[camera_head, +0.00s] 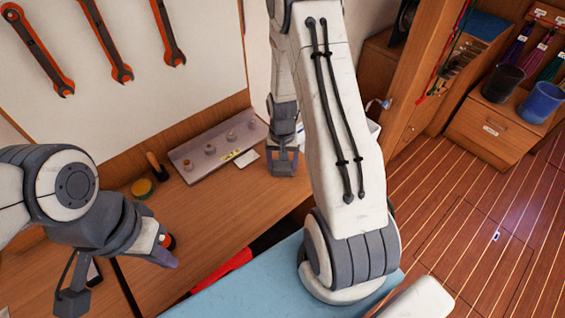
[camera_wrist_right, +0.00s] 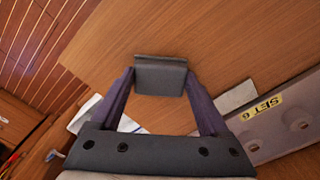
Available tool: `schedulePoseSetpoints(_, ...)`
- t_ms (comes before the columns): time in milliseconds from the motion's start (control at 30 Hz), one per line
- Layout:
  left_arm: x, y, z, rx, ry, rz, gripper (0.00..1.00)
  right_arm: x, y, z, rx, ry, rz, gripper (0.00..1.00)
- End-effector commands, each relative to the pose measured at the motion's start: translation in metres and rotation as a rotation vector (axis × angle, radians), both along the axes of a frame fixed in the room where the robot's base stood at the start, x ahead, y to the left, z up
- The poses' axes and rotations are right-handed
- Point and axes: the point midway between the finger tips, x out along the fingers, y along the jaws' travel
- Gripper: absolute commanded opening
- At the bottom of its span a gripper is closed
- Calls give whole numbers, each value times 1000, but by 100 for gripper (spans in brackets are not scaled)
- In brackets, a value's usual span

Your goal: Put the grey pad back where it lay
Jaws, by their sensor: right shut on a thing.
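The grey pad (camera_wrist_right: 160,76) is a small dark grey block held between the two fingertips of my right gripper (camera_wrist_right: 159,82) in the right wrist view, over bare wooden bench top. In the head view my right gripper (camera_head: 284,162) is at the bench's right part, right of a white card (camera_head: 247,158), with the pad small and dark between its fingers. I cannot tell whether the pad touches the bench. My left gripper (camera_head: 120,285) is at the lower left, its fingers spread wide and apparently empty.
A grey panel (camera_head: 186,155) with several round pieces and a yellow "SET 6" label (camera_wrist_right: 262,107) lies along the back of the bench. Wooden bench (camera_head: 215,207) is clear in the middle.

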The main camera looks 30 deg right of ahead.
Motion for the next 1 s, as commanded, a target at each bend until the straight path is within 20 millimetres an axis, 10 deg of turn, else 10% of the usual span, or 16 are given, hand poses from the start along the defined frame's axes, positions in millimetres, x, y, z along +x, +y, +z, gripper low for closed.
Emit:
schedulePoseSetpoints(67, 0, 0, -3, 0, 0, 0, 0, 0, 0, -4, 0, 0, 0, 9)
schedulePoseSetpoints(100, 0, 0, -2, 0, 0, 0, 0, 0, 0, -3, 0, 0, 0, 90)
schedulePoseSetpoints(133, 0, 0, -2, 0, 0, 0, 0, 0, 0, -3, 0, 0, 0, 100)
schedulePoseSetpoints(567, 0, 0, -3, 0, 0, 0, 0, 1, 0, 10, -2, -4, 0, 100)
schedulePoseSetpoints(1000, 0, 0, -20, 0, 0, -1, 0, 1, 0, 95, -2, -6, 0, 100)
